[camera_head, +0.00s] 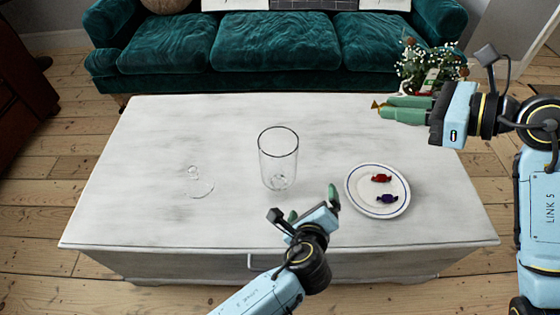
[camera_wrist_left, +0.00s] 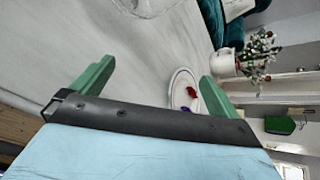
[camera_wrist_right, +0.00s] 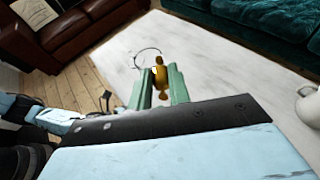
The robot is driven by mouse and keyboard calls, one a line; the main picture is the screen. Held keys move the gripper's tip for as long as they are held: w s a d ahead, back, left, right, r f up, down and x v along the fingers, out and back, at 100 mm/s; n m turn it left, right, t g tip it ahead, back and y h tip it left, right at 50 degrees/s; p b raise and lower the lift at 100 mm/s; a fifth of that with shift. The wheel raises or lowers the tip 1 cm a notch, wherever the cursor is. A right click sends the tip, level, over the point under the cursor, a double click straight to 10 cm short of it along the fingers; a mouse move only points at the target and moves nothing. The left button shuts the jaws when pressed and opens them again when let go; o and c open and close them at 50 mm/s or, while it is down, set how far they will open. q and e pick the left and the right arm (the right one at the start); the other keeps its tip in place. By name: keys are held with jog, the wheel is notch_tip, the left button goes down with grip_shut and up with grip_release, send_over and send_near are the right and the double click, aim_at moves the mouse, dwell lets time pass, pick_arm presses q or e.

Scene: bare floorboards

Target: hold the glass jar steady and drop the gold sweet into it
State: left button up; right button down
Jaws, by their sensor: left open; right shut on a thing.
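The clear glass jar (camera_head: 278,160) stands upright and open near the middle of the white table. Part of it shows at the top of the left wrist view (camera_wrist_left: 146,6). My left gripper (camera_head: 313,203) is open and empty, just in front of the jar and to its right, apart from it. My right gripper (camera_head: 402,108) is shut on the gold sweet (camera_wrist_right: 161,75), held in the air above the table's right side, well right of the jar. The sweet's gold tip also shows at the fingertips in the head view (camera_head: 376,105).
A white plate (camera_head: 358,197) with a dark rim holds a red sweet (camera_head: 381,178) and a purple sweet (camera_head: 387,198). A glass lid (camera_head: 200,187) lies at the table's left. Potted flowers (camera_head: 432,68) stand behind the right gripper. The table (camera_head: 150,130) is otherwise clear.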

aim_at(284, 189)
pick_arm(q)
jog(key=a+m+y+p, duration=0.2)
jog(key=a+m+y, duration=0.2)
jog(key=a+y, duration=0.15)
jog(key=shift+t+y, duration=0.35)
jog(key=shift+t, duration=0.05)
jog(key=b+x, duration=0.9)
jog(key=shift+w+d+r, duration=0.1)
jog(key=shift+d, duration=0.35)
jog(key=shift+w+a+b, duration=0.25)
jog(key=shift+w+b, duration=0.35)
jog(key=shift+w, duration=0.2)
jog(key=c, duration=1.3)
jog(key=shift+f, duration=0.2)
